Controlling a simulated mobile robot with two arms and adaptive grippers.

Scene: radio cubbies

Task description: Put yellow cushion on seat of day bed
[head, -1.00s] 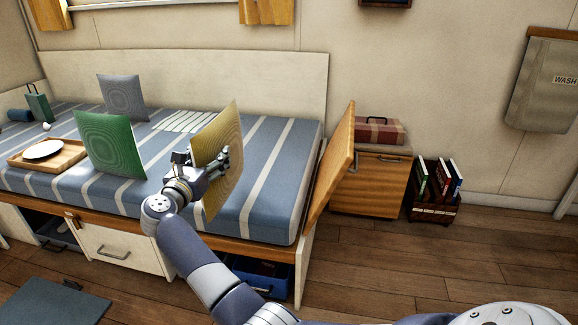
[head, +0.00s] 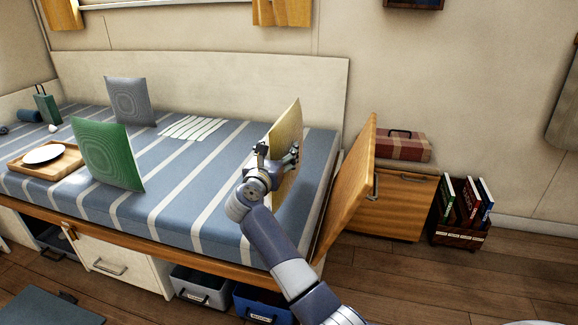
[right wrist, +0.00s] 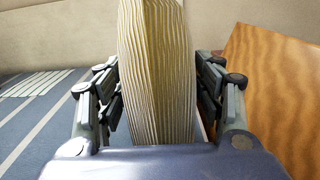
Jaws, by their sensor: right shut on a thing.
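The yellow cushion (head: 284,140) stands on edge over the right end of the day bed's blue striped seat (head: 200,172). My right gripper (head: 277,160) is shut on it. In the right wrist view the cushion (right wrist: 157,70) sits upright between the two fingers (right wrist: 158,100). I cannot tell whether its lower edge touches the seat, as my gripper and arm hide part of it. My left gripper is not in view.
A green cushion (head: 108,155) and a grey cushion (head: 130,101) stand on the seat. A wooden tray (head: 66,170) with a white plate (head: 44,154) lies at left. A tilted wooden panel (head: 350,185) rises at the bed's right end, close to my gripper.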

